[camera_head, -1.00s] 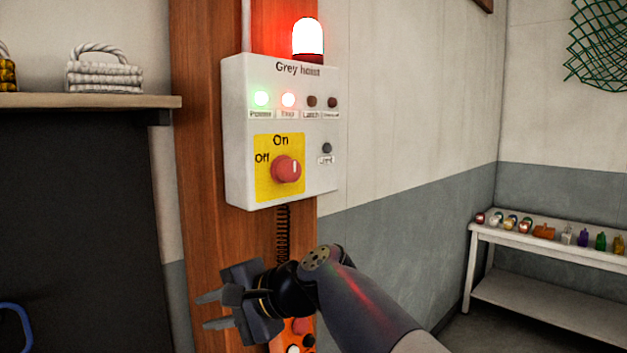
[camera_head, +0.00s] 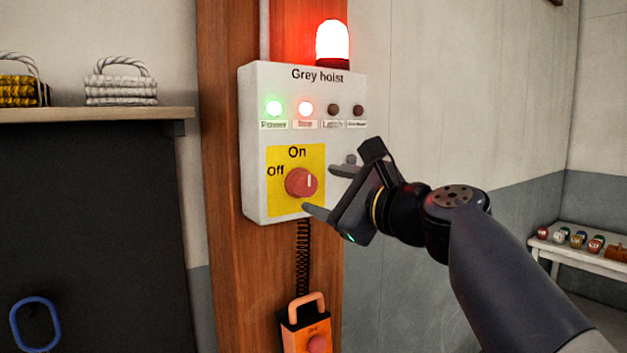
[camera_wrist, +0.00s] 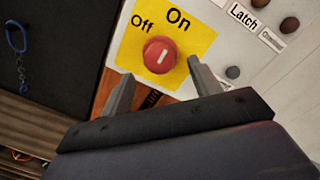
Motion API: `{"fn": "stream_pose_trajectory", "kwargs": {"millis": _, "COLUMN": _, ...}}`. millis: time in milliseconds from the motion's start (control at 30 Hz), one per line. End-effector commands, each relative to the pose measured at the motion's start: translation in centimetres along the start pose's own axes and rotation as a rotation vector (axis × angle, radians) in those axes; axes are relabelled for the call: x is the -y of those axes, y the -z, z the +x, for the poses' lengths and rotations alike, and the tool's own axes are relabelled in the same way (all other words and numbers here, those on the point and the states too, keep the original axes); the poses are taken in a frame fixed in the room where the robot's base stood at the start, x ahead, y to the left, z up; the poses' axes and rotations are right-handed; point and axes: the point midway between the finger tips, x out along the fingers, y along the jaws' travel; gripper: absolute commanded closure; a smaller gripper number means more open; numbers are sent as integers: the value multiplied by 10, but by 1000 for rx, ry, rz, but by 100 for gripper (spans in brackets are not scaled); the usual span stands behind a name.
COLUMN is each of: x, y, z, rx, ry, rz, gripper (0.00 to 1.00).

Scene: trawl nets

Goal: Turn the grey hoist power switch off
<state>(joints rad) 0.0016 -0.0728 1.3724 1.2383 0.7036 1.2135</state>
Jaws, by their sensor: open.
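The grey hoist box (camera_head: 253,150) is a pale control box on a wooden post. Its red round knob (camera_head: 301,182) sits on a yellow plate (camera_head: 275,205) marked On at the top and Off at the left. The knob's white mark points up toward On. The green Power light (camera_head: 274,107) and a red light beside it are lit. My gripper (camera_head: 318,190) is open and empty at the knob's right, its fingertips close to the knob. In the wrist view, the knob (camera_wrist: 159,56) lies ahead of and between the open fingers (camera_wrist: 157,78), not gripped.
A lit red beacon (camera_head: 332,42) tops the box. An orange pendant control (camera_head: 308,330) hangs below on a coiled cord. A shelf (camera_head: 90,114) with coiled ropes stands left above a dark panel. A bench (camera_head: 590,245) with small items stands far right.

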Motion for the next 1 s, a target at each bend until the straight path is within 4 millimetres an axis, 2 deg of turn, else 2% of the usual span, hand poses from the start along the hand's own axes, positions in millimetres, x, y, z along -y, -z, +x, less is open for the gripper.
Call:
{"fn": "stream_pose_trajectory", "kwargs": {"millis": 100, "x": 0, "y": -2, "z": 22, "rx": 1, "ry": -4, "rz": 1, "gripper": 41}}
{"fn": "stream_pose_trajectory", "kwargs": {"millis": 233, "x": 0, "y": -1, "z": 36, "rx": 0, "ry": -2, "rz": 0, "gripper": 41}}
{"fn": "stream_pose_trajectory", "kwargs": {"millis": 400, "x": 0, "y": 0, "z": 43, "rx": 0, "ry": -1, "rz": -2, "gripper": 41}}
{"fn": "stream_pose_trajectory", "kwargs": {"millis": 633, "x": 0, "y": 0, "z": 44, "rx": -1, "ry": 0, "rz": -2, "gripper": 41}}
{"fn": "stream_pose_trajectory", "kwargs": {"millis": 1000, "x": 0, "y": 0, "z": 44, "rx": -1, "ry": -1, "rz": -1, "gripper": 70}}
